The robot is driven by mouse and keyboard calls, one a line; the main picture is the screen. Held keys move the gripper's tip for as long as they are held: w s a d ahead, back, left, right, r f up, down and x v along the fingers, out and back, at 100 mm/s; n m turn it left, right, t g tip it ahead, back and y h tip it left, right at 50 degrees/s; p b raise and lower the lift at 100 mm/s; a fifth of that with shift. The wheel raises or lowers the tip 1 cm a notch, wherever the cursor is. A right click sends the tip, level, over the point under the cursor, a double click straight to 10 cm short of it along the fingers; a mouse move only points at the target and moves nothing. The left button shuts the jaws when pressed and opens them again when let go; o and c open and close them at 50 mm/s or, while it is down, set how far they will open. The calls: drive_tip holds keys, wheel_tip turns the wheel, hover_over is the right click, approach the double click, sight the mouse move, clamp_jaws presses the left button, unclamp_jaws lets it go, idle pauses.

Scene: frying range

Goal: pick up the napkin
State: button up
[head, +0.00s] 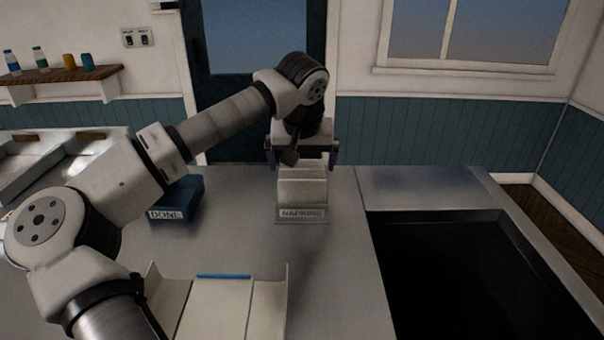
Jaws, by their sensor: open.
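A napkin holder (302,213) with a label reading "NAPKINS" stands on the metal counter, right of the picture's middle. A pale napkin stack (302,188) shows in it; I cannot make out single napkins. My gripper (303,162) is over the back of the holder, its two fingers spread to the left and right of the pale stack's top. It is open. Whether the fingers touch the stack or stand behind it I cannot tell. Part of the far side is hidden by the gripper body.
A blue box labelled "DONE" (172,214) sits to the left, partly behind my arm. A cream tray (222,308) with a blue strip is at the front. A dark recessed basin (470,270) lies to the right. The counter between tray and holder is clear.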

drive_tip(key=shift+w+f, duration=0.2)
drive_tip(key=shift+f, duration=0.35)
drive_tip(key=c, duration=0.8)
drive_tip(key=shift+c, duration=0.2)
